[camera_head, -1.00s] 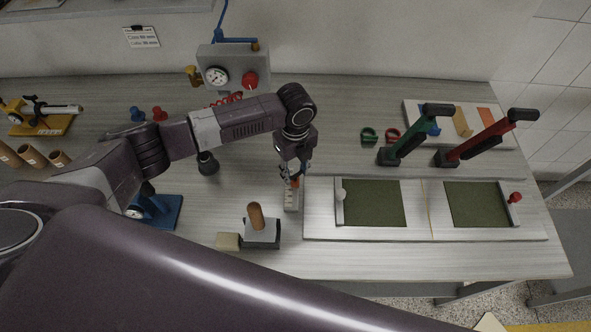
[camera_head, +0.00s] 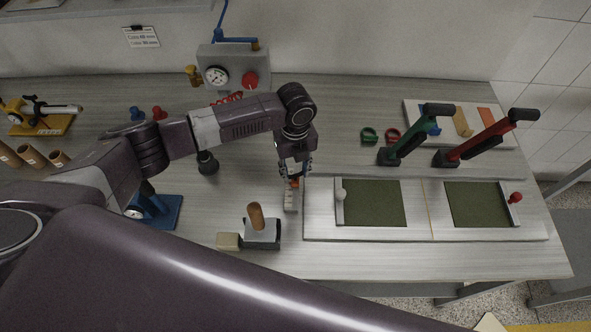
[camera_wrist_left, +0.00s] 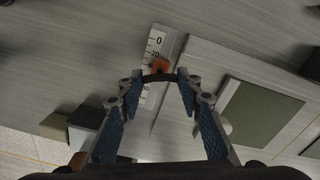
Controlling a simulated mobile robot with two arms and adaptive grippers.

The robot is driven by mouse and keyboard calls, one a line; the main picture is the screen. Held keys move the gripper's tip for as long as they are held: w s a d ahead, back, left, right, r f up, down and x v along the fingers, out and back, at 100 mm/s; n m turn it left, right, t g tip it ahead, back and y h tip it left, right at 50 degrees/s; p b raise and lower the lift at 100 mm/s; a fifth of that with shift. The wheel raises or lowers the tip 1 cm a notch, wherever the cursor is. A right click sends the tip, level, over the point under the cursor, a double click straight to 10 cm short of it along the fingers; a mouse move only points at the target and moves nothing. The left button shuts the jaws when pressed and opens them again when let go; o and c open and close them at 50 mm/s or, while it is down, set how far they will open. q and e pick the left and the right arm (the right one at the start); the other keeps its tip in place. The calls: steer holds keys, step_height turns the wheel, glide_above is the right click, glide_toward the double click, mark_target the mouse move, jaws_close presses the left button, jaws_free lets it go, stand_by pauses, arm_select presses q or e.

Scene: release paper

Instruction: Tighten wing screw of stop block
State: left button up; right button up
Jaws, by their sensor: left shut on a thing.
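The orange stop block (camera_wrist_left: 160,65) sits on the white marked scale (camera_wrist_left: 151,98) near its 20 mark; both also show in the head view, the block (camera_head: 295,183) at the far end of the scale (camera_head: 290,201). A dark curved bar, which looks like the wing screw (camera_wrist_left: 158,78), spans between my fingertips beside the orange block. My left gripper (camera_wrist_left: 159,84) is shut on this wing screw, one blue-padded finger at each end. In the head view my left gripper (camera_head: 294,175) points down over the scale and hides the screw. My right gripper is not in view.
A pale board with two green panels (camera_head: 374,203) lies right of the scale. A wooden-handled block (camera_head: 262,234) stands in front. Green (camera_head: 405,146) and red (camera_head: 485,143) lever tools stand behind the board. A gauge box (camera_head: 233,70) is at the back.

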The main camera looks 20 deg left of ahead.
mark_target(295, 174)
arm_select(q)
steer(key=o, duration=1.2)
steer(key=shift+c, duration=0.2)
step_height(295, 174, up, 12)
